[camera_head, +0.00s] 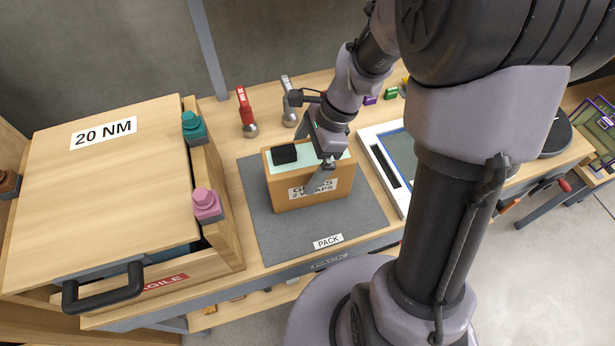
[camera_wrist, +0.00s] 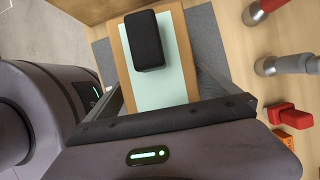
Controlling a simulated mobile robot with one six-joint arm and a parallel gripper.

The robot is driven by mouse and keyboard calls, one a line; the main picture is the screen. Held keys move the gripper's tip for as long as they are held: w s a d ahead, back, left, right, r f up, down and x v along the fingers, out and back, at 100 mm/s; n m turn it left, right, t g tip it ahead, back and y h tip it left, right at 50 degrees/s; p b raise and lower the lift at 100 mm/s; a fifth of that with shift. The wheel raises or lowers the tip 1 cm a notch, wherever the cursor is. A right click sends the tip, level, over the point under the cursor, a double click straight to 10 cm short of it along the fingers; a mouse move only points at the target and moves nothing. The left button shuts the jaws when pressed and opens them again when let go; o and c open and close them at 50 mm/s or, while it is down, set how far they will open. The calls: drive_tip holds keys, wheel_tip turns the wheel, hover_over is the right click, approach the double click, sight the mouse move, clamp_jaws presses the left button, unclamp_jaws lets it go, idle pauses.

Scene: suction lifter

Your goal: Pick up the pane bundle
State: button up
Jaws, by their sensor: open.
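The pane bundle (camera_head: 283,178) stands upright on the grey PACK mat (camera_head: 262,228). It has wooden sides, a pale green top and a label reading "GLASS" and "WRAPS", partly hidden by my finger. A black block (camera_head: 285,153) lies on its top. My gripper (camera_head: 322,180) is at the bundle, with one finger in front of the labelled face. In the wrist view the pale top of the bundle (camera_wrist: 172,85) lies between my two open fingers (camera_wrist: 165,95), with the black block (camera_wrist: 146,40) towards one end. I cannot tell whether either finger touches it.
A big wooden crate (camera_head: 95,200) marked "20 NM" stands left, with a teal knob (camera_head: 194,127), a pink knob (camera_head: 207,203) and a black handle (camera_head: 103,288). Red (camera_head: 245,110) and grey (camera_head: 289,105) levers stand behind the bundle. A white-framed tray (camera_head: 378,165) is right.

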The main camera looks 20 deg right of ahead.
drive_tip(key=shift+x, duration=1.05)
drive_tip(key=shift+r, duration=0.1)
drive_tip(key=c, duration=2)
drive_tip(key=shift+r, duration=0.1)
